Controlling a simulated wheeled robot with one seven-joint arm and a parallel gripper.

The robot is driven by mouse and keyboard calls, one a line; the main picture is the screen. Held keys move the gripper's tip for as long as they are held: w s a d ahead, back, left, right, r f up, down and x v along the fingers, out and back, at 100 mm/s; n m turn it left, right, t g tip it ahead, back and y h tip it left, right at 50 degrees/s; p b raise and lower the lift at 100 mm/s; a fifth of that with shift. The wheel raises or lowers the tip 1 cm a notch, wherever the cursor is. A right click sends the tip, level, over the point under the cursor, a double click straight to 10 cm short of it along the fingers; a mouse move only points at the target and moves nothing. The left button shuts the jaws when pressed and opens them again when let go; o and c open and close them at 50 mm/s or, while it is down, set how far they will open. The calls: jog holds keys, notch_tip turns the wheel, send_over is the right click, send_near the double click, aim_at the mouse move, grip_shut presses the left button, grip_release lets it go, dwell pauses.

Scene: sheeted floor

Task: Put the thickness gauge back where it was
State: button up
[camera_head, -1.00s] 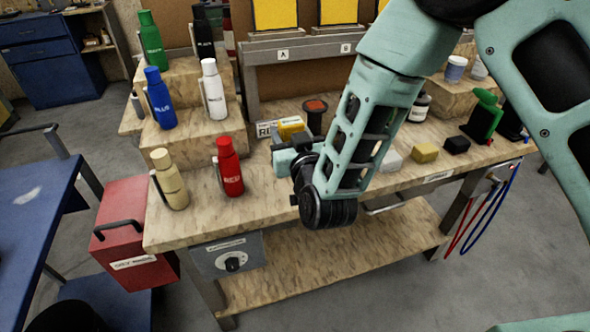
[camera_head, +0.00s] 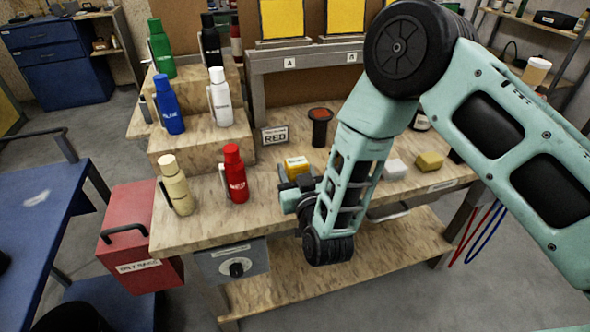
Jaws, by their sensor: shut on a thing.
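The thickness gauge seems to be the small yellow block-like device (camera_head: 296,166) with a dark part beside it, at the far end of my gripper. My gripper (camera_head: 298,184) is shut on it, near the front part of the wooden workbench (camera_head: 255,222). The fingers are small and partly hidden by the wrist, so the exact grasp is not clear. Whether the gauge touches the bench top cannot be told.
A red bottle (camera_head: 236,174) and a cream bottle (camera_head: 176,185) stand left of my gripper. White (camera_head: 394,168) and yellow (camera_head: 429,161) blocks lie right.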

jog(key=o, duration=1.1)
jog(key=shift+f, duration=0.1)
jog(key=shift+c, duration=0.2)
jog(key=shift+r, duration=0.2)
jog(key=s+r+n+g+y+b, duration=0.1)
jog(key=s+r+n+g+b, duration=0.15)
jog(key=s+g, duration=1)
jog(key=s+d+r+n+g+h, duration=0.1)
jog(key=s+d+r+g+h, duration=0.1)
jog(key=s+d, duration=0.4)
jog(key=s+d+r+n+g+h, duration=0.1)
jog(key=s+d+r+g+h, duration=0.2)
jog(key=s, duration=0.9)
jog(key=d+r, duration=0.2)
jog(key=d, duration=0.2)
jog(key=shift+s+d+r, duration=0.15)
jog(key=shift+d+r, duration=0.05)
jog(key=shift+d, duration=0.1)
